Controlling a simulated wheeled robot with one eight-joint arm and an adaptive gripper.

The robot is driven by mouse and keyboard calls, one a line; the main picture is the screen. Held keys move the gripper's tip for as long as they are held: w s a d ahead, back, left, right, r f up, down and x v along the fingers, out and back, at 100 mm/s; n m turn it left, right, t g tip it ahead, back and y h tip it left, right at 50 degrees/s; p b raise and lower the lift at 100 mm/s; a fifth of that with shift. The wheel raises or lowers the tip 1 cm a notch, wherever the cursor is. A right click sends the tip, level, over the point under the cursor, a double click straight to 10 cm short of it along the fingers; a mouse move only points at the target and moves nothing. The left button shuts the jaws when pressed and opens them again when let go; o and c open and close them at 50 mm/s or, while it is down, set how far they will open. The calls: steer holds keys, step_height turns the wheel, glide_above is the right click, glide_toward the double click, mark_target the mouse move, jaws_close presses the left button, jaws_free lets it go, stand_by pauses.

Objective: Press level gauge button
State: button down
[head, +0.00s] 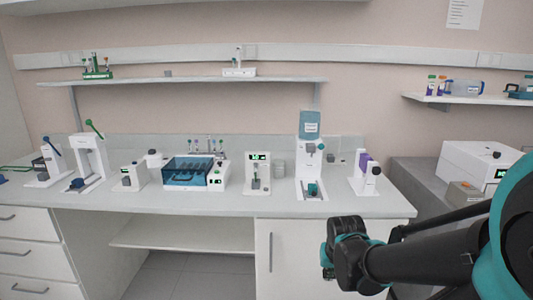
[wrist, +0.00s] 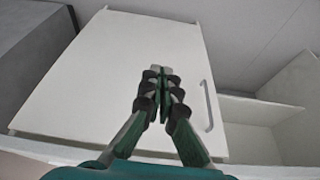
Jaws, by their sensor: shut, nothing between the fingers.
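No device on the bench carries a label I can read as the level gauge. A white unit with a green display (head: 257,172) stands near the middle of the bench. A smaller white unit with a green display (head: 131,177) stands to its left, and a blue-lidded rack unit (head: 192,172) with a display at its right end stands between them. Any button on them is too small to make out. My gripper (wrist: 161,75) is shut and empty in the wrist view, in front of a white cabinet door (wrist: 110,80). My arm's end is low at the right in the head view, apart from the devices.
A tall white stand with a blue container (head: 310,124) and a small unit with a purple part (head: 364,174) stand right of centre. Lever devices (head: 90,160) stand at the left. A shelf (head: 190,80) runs above the bench. The bench front strip is largely clear.

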steer(key=shift+s+d+f+n, duration=0.1)
steer(key=shift+s+f+n, duration=0.2)
steer(key=shift+s, duration=0.2)
steer(key=shift+s+d+f+n, duration=0.1)
steer(key=shift+s+f+n, duration=0.15)
steer(key=shift+s, duration=0.25)
steer(key=c, duration=2.2)
jaws_free()
